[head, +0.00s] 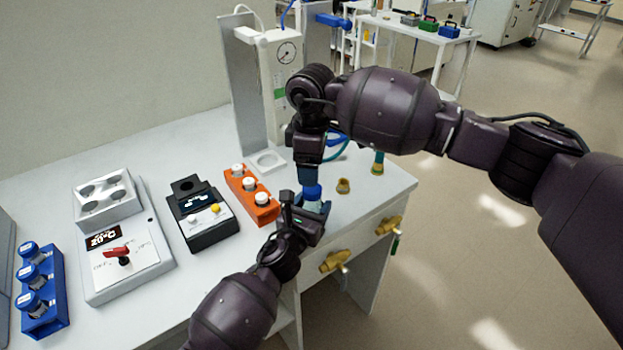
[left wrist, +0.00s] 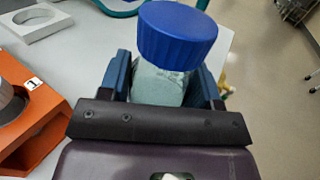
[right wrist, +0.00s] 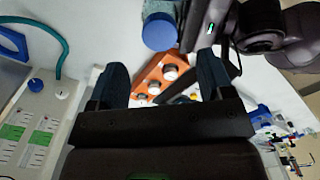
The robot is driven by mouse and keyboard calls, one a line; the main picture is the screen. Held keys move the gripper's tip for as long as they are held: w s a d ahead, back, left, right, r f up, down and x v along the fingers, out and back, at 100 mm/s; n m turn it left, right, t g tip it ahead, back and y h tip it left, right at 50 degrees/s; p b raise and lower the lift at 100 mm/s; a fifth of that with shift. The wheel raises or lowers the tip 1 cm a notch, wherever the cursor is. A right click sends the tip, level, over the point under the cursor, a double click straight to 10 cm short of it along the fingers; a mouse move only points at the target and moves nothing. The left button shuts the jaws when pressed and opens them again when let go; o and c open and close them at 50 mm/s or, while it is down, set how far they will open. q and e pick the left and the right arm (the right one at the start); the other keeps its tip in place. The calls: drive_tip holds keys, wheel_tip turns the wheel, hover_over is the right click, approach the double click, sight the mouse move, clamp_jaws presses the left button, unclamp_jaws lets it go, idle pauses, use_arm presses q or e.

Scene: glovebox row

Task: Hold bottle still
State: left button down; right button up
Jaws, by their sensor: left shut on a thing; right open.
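A bottle with a blue screw cap (head: 312,191) stands upright at the front right of the white table. Its cap (left wrist: 177,35) and pale body (left wrist: 158,85) fill the middle of the left wrist view. My left gripper (head: 305,212) is shut on the bottle's body, with one finger on each side below the cap. My right gripper (head: 309,176) is above the cap with its fingers pointing down. In the right wrist view its fingers (right wrist: 165,75) are apart with nothing between them, and the blue cap (right wrist: 160,31) shows beyond them. The bottle's lower part is hidden.
An orange rack (head: 262,212) with several white-capped vials stands left of the bottle. A black device (head: 205,232) and a grey box with a red switch (head: 122,258) are farther left. Brass valves (head: 337,260) stick out from the table's front edge.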

wheel_tip(320, 180, up, 6)
idle(0.4)
drive_tip(key=shift+r, duration=0.1)
use_arm(q)
drive_tip(key=shift+c, duration=1.2)
unclamp_jaws()
drive_tip(key=shift+s+a, duration=0.3)
drive_tip(key=shift+s, duration=0.2)
drive_tip(key=v, duration=0.9)
drive_tip(key=shift+s+p, duration=0.4)
use_arm(e)
drive_tip(key=shift+r, duration=0.6)
drive_tip(key=shift+s, duration=0.1)
